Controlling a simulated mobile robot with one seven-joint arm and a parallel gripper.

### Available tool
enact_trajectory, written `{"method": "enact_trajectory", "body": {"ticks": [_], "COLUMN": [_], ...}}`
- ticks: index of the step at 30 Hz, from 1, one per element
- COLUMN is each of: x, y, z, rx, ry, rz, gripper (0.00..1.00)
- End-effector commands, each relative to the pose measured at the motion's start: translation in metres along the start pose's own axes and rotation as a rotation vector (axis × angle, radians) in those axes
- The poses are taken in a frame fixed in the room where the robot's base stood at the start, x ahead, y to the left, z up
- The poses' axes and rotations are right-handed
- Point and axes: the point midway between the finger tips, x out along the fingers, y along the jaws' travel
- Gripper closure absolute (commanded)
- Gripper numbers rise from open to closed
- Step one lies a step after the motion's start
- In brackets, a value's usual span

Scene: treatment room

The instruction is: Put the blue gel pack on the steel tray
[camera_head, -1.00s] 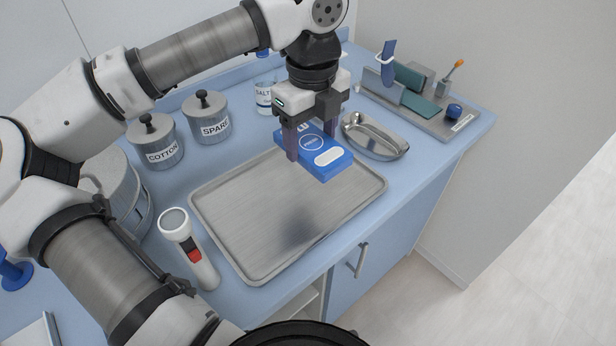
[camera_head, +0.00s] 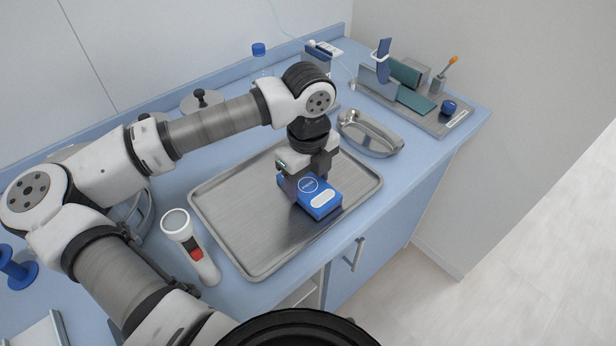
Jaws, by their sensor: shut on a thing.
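The blue gel pack (camera_head: 322,200) has a white label and a round white mark on top. My gripper (camera_head: 308,188) is shut on it from above. The pack is over the right half of the steel tray (camera_head: 232,215), low and close to its surface. I cannot tell whether its underside touches the tray. The fingers are partly hidden by the gripper body and the pack. The tray is a flat rectangle with a raised rim and is otherwise empty.
A white flashlight (camera_head: 195,252) lies just left of the tray. A steel kidney dish (camera_head: 368,135) stands close behind its right corner. Lidded canisters (camera_head: 202,101) are behind my arm. A grey rack with teal items (camera_head: 415,100) is at the back right.

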Motion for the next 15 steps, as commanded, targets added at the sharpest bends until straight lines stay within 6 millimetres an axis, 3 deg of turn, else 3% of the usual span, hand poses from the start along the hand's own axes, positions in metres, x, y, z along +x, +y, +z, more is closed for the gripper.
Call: {"method": "enact_trajectory", "body": {"ticks": [5,6,11,15], "x": [0.0038,0.0035,0.0023,0.0023], "y": [0.0000,0.0000,0.0000,0.0000], "z": [0.0002,0.0002,0.0002,0.0002], "rx": [0.000,0.000,0.000,0.000], "ry": [0.000,0.000,0.000,0.000], "rz": [0.000,0.000,0.000,0.000], "gripper": [0.63,0.36,0.15,0.15]}}
